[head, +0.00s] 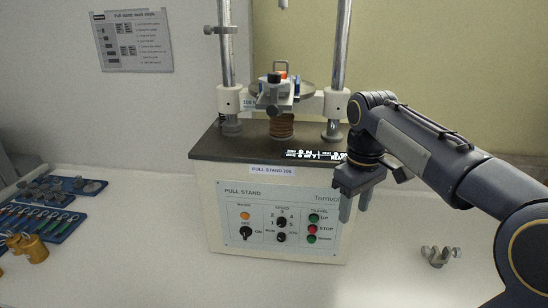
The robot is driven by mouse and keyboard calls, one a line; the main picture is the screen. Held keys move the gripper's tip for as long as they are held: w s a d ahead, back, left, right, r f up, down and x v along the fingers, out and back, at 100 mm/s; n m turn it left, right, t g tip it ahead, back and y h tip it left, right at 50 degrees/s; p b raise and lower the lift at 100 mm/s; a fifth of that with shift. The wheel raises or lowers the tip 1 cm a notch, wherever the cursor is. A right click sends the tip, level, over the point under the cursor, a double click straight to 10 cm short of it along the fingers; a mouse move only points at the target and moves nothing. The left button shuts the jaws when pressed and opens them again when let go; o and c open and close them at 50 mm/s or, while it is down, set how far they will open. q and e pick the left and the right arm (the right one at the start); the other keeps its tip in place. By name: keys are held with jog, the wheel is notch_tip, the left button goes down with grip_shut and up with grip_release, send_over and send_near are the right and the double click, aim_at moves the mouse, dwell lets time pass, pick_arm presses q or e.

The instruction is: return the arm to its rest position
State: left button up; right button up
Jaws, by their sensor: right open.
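My right arm (425,145) comes in from the right. Its gripper (354,205) hangs pointing down, open, with nothing seen between its fingers. It is in front of the right part of the pull stand (275,215) and hides part of that machine's panel and display. I cannot tell whether it touches the machine. My left gripper is not in the view.
The pull stand has two columns and a round plate (300,88) holding a small clamp. A blue tray (62,224) with tools and a brass piece (28,248) lie at left. A metal fixture (438,256) lies at right. The front bench is clear.

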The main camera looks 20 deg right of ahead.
jog(key=s+a+f+m+t+y, duration=0.2)
jog(key=s+a+f, duration=0.3)
jog(key=s+a, duration=0.2)
jog(key=s+a+f+m+t+y, duration=0.1)
jog(key=s+a+f+t, duration=0.2)
jog(key=s+a+f, duration=0.3)
jog(key=s+a, duration=0.1)
jog(key=a, duration=0.2)
jog(key=shift+f+m+t+y, duration=0.15)
jog(key=shift+m+t+y, duration=0.15)
jog(key=shift+m+y, duration=0.1)
jog(key=shift+c, duration=0.2)
